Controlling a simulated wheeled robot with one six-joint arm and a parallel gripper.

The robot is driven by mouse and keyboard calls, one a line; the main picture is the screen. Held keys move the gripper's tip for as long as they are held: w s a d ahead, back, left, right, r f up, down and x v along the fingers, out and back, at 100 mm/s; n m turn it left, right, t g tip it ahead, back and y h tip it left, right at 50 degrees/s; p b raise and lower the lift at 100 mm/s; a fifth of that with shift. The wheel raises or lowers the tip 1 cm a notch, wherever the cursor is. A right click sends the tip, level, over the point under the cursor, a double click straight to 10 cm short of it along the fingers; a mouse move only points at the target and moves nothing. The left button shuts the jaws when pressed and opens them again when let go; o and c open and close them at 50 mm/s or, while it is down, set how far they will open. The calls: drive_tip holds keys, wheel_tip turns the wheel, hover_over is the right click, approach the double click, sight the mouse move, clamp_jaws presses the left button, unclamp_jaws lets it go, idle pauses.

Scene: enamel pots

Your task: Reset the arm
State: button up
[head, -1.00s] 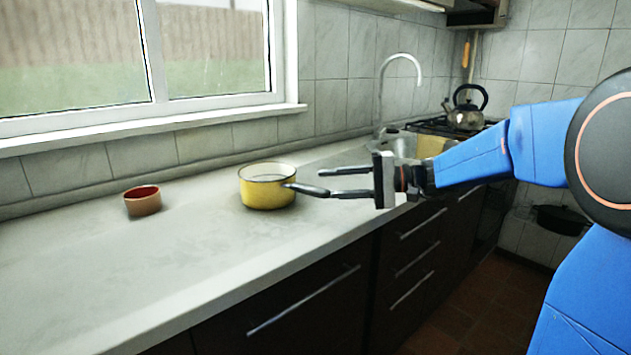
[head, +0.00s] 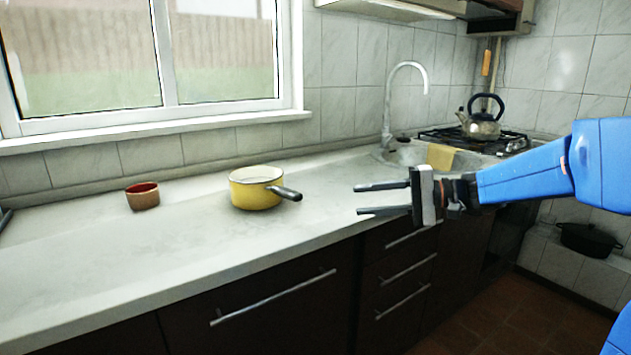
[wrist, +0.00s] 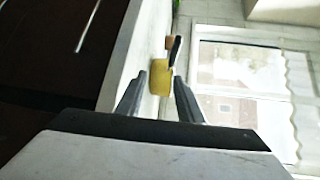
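My gripper (head: 362,199) is open and empty at the right of the head view. Its fingers point left over the counter's front edge, towards the yellow pot (head: 251,195). The pot is upright on the counter, with a white inside and a dark handle pointing right. A clear gap separates the handle's end from my fingertips. In the wrist view the fingers (wrist: 160,82) stand apart, and the yellow pot (wrist: 161,78) shows beyond them.
A small terracotta bowl (head: 143,197) stands left of the pot. The sink tap (head: 389,100), a yellow cloth (head: 441,157) and a kettle (head: 481,123) on the gas hob are behind my gripper. A black pot (head: 588,239) is low at the right. The counter's front left is clear.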

drive_tip(key=s+f+n+g+h, duration=0.15)
drive_tip(key=s+f+h, duration=0.35)
drive_tip(key=s, duration=0.6)
drive_tip(key=s+d+f+n+t+h, duration=0.1)
drive_tip(key=s+d+f+h, duration=0.4)
drive_tip(key=s+d, duration=0.3)
drive_tip(key=s+d+f+n+t+h, duration=0.1)
drive_tip(key=s+d+f+t+h, duration=0.1)
drive_tip(key=s+d+f+h, duration=0.3)
drive_tip(key=s+d+f, duration=0.3)
drive_tip(key=s, duration=0.3)
drive_tip(key=shift+d+h, duration=0.25)
drive_tip(key=shift+h, duration=0.05)
